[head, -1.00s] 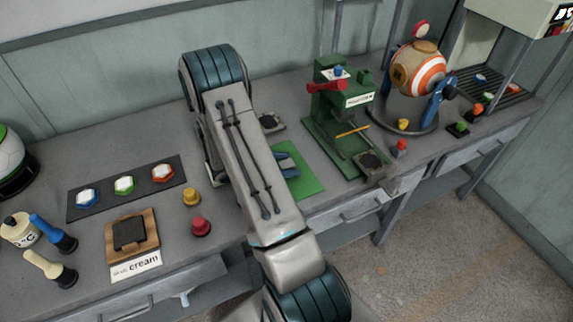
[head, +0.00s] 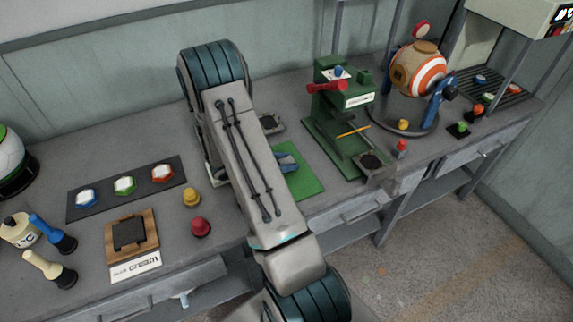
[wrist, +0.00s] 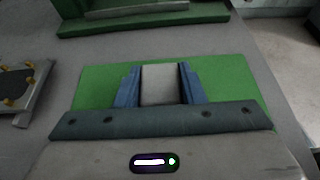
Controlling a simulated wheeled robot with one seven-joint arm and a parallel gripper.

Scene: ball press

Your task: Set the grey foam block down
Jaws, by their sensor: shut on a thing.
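The grey foam block (wrist: 161,84) shows in the wrist view as a pale grey piece between the blue fingers of my gripper (wrist: 161,77). My gripper is shut on it, over the green mat (wrist: 232,75). I cannot tell whether the block touches the mat. In the head view, the green mat (head: 306,184) lies on the bench, and a blue finger of my gripper (head: 287,162) shows past my arm. The block is hidden behind my arm there.
A green press (head: 340,115) stands right of the mat and a striped ball (head: 432,76) beyond it. A small grey plate with yellow pegs (wrist: 22,86) lies left of the mat in the wrist view. A red knob (head: 200,226) and yellow knob (head: 191,196) stand left of my arm.

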